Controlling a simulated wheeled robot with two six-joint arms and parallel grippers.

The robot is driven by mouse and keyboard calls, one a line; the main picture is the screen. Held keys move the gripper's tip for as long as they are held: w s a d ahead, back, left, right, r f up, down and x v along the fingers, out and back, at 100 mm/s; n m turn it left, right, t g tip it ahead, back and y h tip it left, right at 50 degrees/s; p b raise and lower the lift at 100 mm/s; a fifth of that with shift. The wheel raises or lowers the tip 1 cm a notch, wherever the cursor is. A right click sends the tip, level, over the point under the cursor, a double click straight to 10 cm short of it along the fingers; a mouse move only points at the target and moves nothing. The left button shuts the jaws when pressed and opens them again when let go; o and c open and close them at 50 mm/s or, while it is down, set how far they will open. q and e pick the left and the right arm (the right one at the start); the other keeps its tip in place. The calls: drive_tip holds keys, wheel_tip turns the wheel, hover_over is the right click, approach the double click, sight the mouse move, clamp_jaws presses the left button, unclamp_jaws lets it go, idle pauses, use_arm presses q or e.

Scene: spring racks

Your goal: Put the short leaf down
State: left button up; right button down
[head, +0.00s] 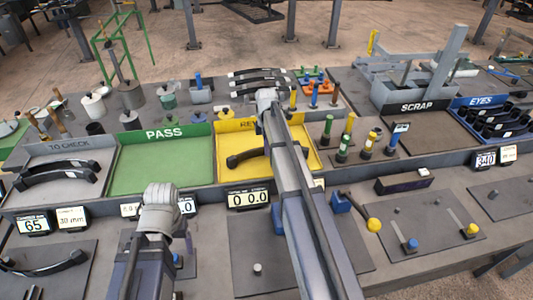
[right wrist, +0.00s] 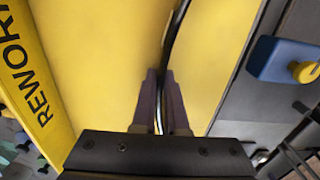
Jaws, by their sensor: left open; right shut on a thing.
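The short leaf (head: 248,158) is a dark, curved strip low over the yellow REWORK tray (head: 228,138). My right arm crosses in front of its middle in the head view. In the right wrist view my right gripper (right wrist: 160,75) is shut on the leaf (right wrist: 177,35), which stands edge-on between the fingers with yellow behind it. I cannot tell whether the leaf touches the tray floor. My left gripper (head: 158,205) is at the front left, below the green PASS tray; its fingers are hidden by the wrist, and no leaf shows at it.
The green PASS tray (head: 150,170) is empty. The TO CHECK tray (head: 90,150) holds dark leaves. More leaves lie at the back (head: 258,74) and one at the front left (head: 50,265). Coloured posts (head: 345,140) stand right of the yellow tray. The SCRAP tray (head: 425,135) looks empty.

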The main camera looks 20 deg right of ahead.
drive_tip(key=shift+f, duration=0.1)
drive_tip(key=shift+f, duration=0.15)
drive_tip(key=c, duration=0.9)
unclamp_jaws()
drive_tip(key=shift+c, duration=0.2)
wheel_tip(320, 180, up, 12)
drive_tip(key=r+p, duration=0.1)
drive_tip(key=p, duration=1.1)
drive_tip(key=s+a+m+h, duration=0.1)
drive_tip(key=s+a+m, duration=1)
drive_tip(key=s+a, duration=1.5)
drive_tip(key=shift+s+a+f+m, duration=0.25)
drive_tip(key=shift+a+m, duration=0.05)
drive_tip(key=shift+a, duration=0.45)
